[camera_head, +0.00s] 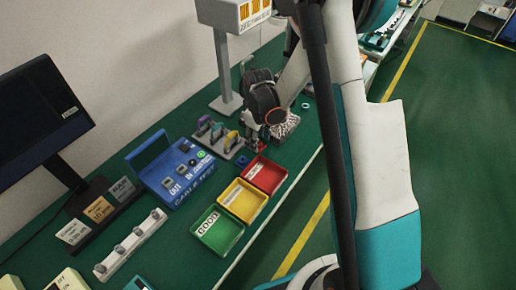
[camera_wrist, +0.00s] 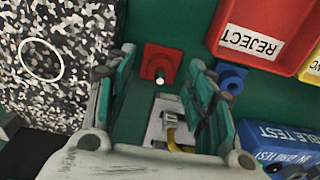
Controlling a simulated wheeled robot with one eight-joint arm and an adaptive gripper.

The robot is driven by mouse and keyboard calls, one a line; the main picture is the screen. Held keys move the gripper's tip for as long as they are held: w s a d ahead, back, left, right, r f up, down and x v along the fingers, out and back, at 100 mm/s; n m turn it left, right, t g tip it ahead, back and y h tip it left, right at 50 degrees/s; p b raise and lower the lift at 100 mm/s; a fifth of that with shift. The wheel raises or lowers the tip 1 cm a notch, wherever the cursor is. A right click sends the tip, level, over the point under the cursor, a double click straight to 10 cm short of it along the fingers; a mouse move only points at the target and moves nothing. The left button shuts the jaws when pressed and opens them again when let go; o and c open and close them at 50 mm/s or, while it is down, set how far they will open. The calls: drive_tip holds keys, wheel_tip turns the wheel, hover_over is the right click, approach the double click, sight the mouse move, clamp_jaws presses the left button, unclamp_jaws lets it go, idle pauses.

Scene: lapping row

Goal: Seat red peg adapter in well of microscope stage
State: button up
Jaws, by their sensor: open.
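The red peg adapter (camera_wrist: 152,58) shows in the wrist view as a square red piece with a pale round-ended peg. It rests on the green bench top. My gripper (camera_wrist: 163,66) is open, with one teal finger on each side of the adapter in the picture; I cannot tell the height gap. Nothing is held. In the head view my gripper (camera_head: 259,138) hangs low over the bench and hides the adapter. I cannot clearly make out the microscope stage or its well. A speckled black-and-white block with a white ring (camera_wrist: 40,60) lies left of the adapter.
A blue part (camera_wrist: 232,77) sits close right of the adapter. The grey rack (camera_head: 234,147) with coloured pieces is near my gripper. Red (camera_head: 267,185), yellow (camera_head: 233,200) and green trays (camera_head: 222,241) and a blue cable-test box (camera_head: 175,182) stand nearby.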

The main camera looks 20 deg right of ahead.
drive_tip(key=shift+f, duration=0.65)
drive_tip(key=shift+r, duration=0.1)
drive_tip(key=shift+c, duration=0.5)
clamp_jaws()
drive_tip(key=shift+r, duration=0.1)
wheel_tip(320, 180, up, 20)
drive_tip(key=p, duration=0.6)
drive_tip(key=s+f+m+b, duration=0.1)
drive_tip(key=s+f+m, duration=0.4)
drive_tip(key=f+m, duration=0.2)
drive_tip(key=shift+s+f, duration=0.35)
drive_tip(key=shift+f, duration=0.05)
